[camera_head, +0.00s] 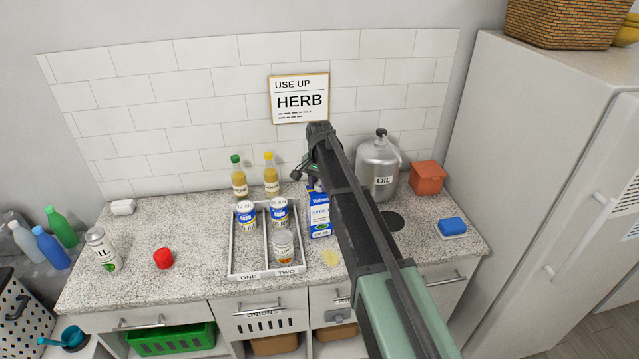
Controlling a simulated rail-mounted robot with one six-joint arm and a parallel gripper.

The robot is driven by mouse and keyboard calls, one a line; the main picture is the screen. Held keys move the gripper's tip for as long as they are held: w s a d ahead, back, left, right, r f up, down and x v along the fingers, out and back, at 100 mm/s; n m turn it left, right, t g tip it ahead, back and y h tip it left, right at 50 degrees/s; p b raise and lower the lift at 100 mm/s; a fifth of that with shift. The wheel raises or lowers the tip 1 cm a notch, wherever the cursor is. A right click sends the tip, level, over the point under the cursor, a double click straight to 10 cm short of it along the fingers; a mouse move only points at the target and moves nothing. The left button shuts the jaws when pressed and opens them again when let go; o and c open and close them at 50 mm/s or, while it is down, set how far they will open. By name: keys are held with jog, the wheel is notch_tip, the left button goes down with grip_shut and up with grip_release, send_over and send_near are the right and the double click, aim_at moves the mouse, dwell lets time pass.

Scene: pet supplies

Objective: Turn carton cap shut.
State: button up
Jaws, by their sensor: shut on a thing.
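The blue and white carton (319,217) stands upright on the speckled counter, just right of the white divided tray. My arm reaches in from the lower right over the counter, covering part of the carton's right side. My gripper (312,182) is at the carton's top, shut on the carton cap. The cap itself is hidden behind the gripper, so how far it is turned does not show.
The tray (232,268), marked ONE and TWO, holds two blue-white cans and a jar. Two sauce bottles (271,174) stand behind it.

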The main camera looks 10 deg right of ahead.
aim_at(320, 185)
dwell(0.3)
jog(key=o, duration=0.9)
jog(key=shift+r, duration=0.1)
notch_tip(320, 185, up, 11)
jog(key=p, duration=1.1)
jog(key=shift+f, duration=0.2)
